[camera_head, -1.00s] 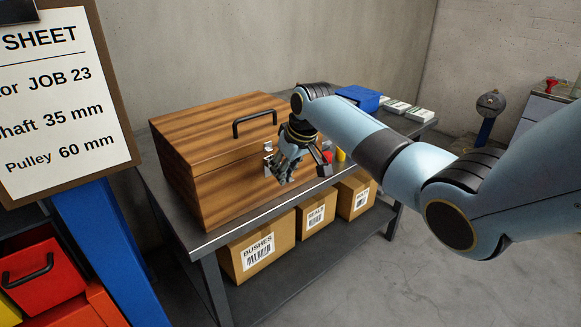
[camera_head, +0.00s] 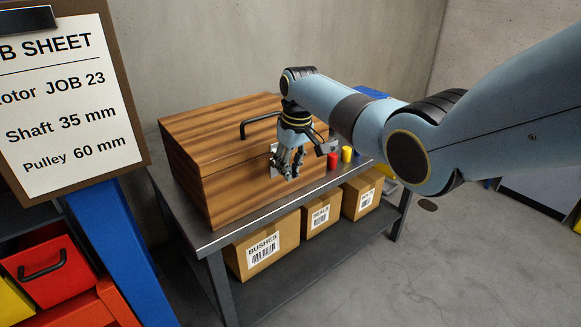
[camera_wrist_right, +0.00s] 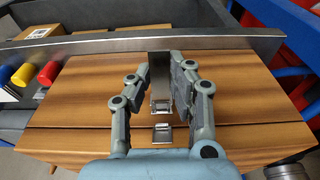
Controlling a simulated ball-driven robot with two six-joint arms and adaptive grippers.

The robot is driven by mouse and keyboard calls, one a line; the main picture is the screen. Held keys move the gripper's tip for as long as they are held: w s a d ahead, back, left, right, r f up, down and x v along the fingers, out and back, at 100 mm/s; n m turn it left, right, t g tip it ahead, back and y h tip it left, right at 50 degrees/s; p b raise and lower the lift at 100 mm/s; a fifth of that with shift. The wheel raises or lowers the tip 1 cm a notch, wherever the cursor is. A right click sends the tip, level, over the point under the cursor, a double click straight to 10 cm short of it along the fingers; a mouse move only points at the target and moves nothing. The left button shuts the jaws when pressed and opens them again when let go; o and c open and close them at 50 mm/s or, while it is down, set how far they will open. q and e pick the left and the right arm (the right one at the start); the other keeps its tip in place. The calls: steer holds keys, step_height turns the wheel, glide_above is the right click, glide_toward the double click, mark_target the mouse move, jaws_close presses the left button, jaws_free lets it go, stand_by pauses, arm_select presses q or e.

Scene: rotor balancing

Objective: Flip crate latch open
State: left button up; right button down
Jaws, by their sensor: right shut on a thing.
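The wooden crate (camera_head: 225,165) stands on the metal bench with its lid down. Its metal latch is on the front face, partly hidden by my fingers in the head view; a plate of it shows at their left (camera_head: 274,158). In the right wrist view, latch fittings (camera_wrist_right: 161,108) sit near the lid seam, and a flat metal latch plate (camera_wrist_right: 159,72) lies between my fingers. My right gripper (camera_head: 289,172) is at the crate front, shut on the latch; it also shows in the right wrist view (camera_wrist_right: 160,80). My left gripper is not in view.
A black handle (camera_head: 258,122) is on the lid. Red (camera_head: 333,160) and yellow (camera_head: 347,154) cylinders stand right of the crate on the bench (camera_head: 240,227). Cardboard boxes (camera_head: 268,245) sit on the shelf below. A job sheet board (camera_head: 65,100) fills the upper left.

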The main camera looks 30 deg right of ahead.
mark_target(295, 174)
steer(key=c, duration=1.2)
jaws_free()
step_height(295, 174, up, 12)
steer(key=s, duration=0.1)
steer(key=shift+s, duration=0.4)
steer(key=shift+f, duration=0.1)
steer(key=s+a+f+g+b, duration=0.1)
steer(key=s+f+g+b, duration=0.15)
steer(key=s+f, duration=0.9)
steer(key=s+a+f+g+b, duration=0.1)
steer(key=s+f+b, duration=0.4)
steer(key=f, duration=1.1)
steer(key=s+a+f+g+b, duration=0.1)
steer(key=s+f+g+b, duration=0.1)
steer(key=s+f, duration=0.95)
steer(key=s+a+f+t+h+b, duration=0.1)
steer(key=s+f+b, duration=0.3)
steer(key=s+f, duration=1.1)
steer(key=s+a+f+t+b, duration=0.15)
steer(key=s+f+b, duration=0.25)
steer(key=s+f, duration=1.15)
steer(key=shift+w+r+t, duration=1)
steer(key=shift+w+r, duration=0.1)
steer(key=shift+w, duration=0.05)
